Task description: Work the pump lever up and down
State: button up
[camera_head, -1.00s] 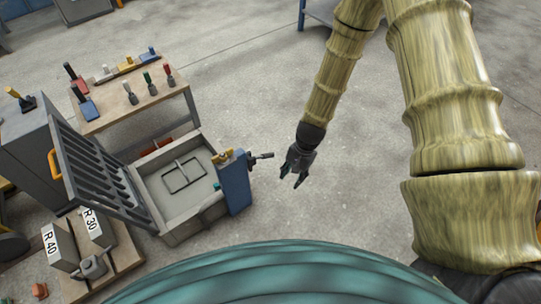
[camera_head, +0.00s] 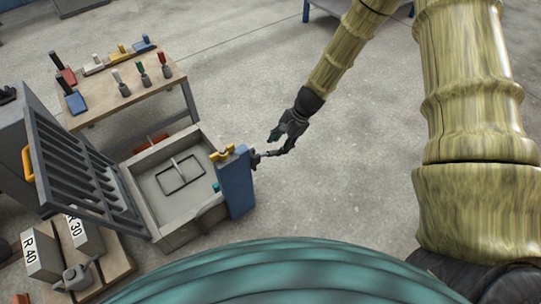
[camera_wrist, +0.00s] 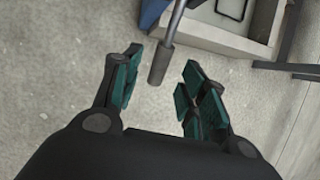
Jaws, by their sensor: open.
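The pump lever (camera_head: 268,154) is a dark handle sticking out to the right from the blue box on the mould's right side. In the wrist view its grey rod ends in a dark cylindrical grip (camera_wrist: 162,62), seen in the gap between my fingertips. My gripper (camera_head: 281,139) is open close to the lever's outer end. In the wrist view its teal-padded fingers (camera_wrist: 160,75) stand apart on either side of the grip, with nothing held. I cannot tell whether either finger touches it. The blue pump box (camera_head: 236,184) stands upright against the mould.
The mould tray (camera_head: 165,228) has its slatted lid (camera_head: 78,168) swung open to the left. A bench (camera_head: 125,93) with several coloured tools stands behind. Weights marked R 40 (camera_head: 42,255) and R 30 sit front left. Floor (camera_head: 320,200) right of the lever is clear.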

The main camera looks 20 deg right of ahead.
aim_at(274, 152)
jog(key=shift+b+x, duration=0.95)
jog(key=shift+x, duration=2.2)
